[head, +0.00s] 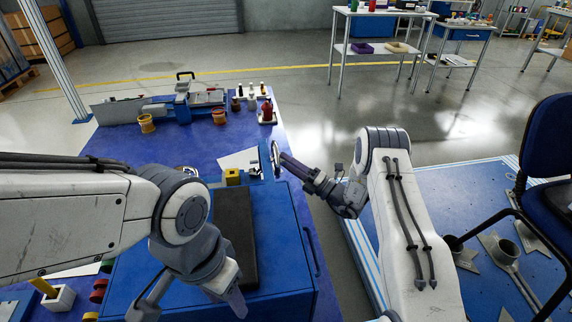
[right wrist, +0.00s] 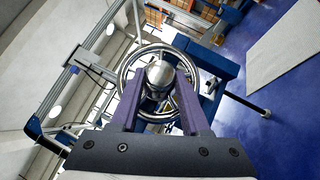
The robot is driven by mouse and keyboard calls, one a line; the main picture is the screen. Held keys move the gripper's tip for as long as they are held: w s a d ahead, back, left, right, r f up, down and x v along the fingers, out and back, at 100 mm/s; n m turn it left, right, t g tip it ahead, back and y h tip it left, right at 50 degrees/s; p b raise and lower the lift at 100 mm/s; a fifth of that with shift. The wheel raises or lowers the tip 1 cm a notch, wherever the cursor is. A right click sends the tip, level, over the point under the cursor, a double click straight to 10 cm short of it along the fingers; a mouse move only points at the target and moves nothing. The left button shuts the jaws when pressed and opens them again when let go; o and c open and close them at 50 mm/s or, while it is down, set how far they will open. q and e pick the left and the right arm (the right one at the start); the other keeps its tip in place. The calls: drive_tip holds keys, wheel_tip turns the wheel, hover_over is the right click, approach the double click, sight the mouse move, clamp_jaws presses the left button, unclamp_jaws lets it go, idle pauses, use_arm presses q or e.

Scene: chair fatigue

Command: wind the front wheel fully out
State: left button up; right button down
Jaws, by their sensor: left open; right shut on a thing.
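The front wheel (head: 275,158) is a shiny metal handwheel on a blue upright at the far right of the blue bench unit. In the right wrist view its ring (right wrist: 124,82) circles a bright steel knob (right wrist: 160,76). My right gripper (head: 282,158) reaches the wheel from the right. Its purple fingers (right wrist: 160,92) are shut on the steel knob, one finger on each side. The fingers and knob hide part of the ring. My left gripper (head: 192,303) is open and points down over the front of the bench unit, away from the wheel.
A black pad (head: 236,240) and a yellow block (head: 233,176) are on the blue unit (head: 285,255). A vise-like fixture (head: 195,98) and small pots stand behind. A blue chair (head: 548,160) stands on the platform at right.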

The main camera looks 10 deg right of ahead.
drive_tip(key=shift+d+f, duration=0.1)
drive_tip(key=shift+d, duration=0.05)
drive_tip(key=shift+c, duration=1.9)
unclamp_jaws()
drive_tip(key=v, duration=1)
drive_tip(key=shift+s+p, duration=0.2)
drive_tip(key=shift+p, duration=0.15)
drive_tip(key=shift+d, duration=0.1)
